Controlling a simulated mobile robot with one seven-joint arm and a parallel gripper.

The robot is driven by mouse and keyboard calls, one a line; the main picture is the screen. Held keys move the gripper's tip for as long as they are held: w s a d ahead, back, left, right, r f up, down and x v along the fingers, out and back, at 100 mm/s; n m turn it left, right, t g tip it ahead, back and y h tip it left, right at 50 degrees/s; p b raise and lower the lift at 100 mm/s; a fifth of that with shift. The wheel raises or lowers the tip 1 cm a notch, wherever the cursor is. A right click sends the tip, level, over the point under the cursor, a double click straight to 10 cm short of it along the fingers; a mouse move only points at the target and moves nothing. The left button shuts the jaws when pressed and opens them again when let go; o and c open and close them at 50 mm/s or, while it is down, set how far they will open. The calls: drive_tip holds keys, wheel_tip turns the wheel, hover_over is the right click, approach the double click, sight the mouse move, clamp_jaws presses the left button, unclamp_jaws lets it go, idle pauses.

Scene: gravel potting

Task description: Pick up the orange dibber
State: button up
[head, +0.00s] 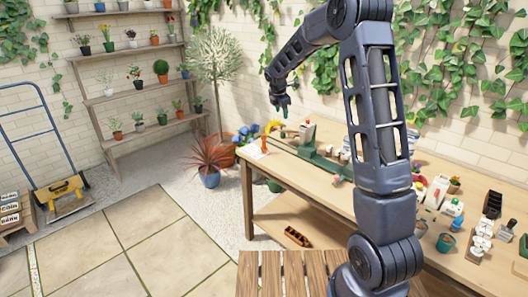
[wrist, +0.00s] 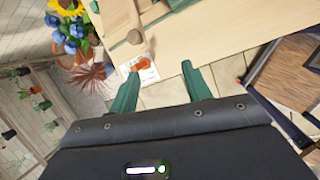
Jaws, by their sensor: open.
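My gripper (head: 284,108) is raised above the far left end of the wooden workbench (head: 322,186). In the wrist view, my gripper (wrist: 161,86) shows two green fingers spread apart with nothing between them. A brown rounded knob (wrist: 135,37) is close to the card.
A green fixture (head: 314,157) crosses the bench's left part. Pots and small items, including a teal pot (head: 446,242), crowd its right side. A potted blue-flowered plant and a sunflower (wrist: 66,8) stand beyond the left end.

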sight(264, 144)
drive_tip(key=w+a+f+n, duration=0.3)
drive_tip(key=w+a+f, duration=0.15)
drive_tip(key=f, duration=0.25)
drive_tip(key=w+a+f+n, duration=0.4)
drive_tip(key=a+f, duration=0.1)
drive_tip(key=f, duration=0.2)
drive_tip(key=x, duration=1)
drive_tip(key=shift+w+d+f, duration=0.15)
drive_tip(key=shift+w+f, duration=0.05)
clamp_jaws()
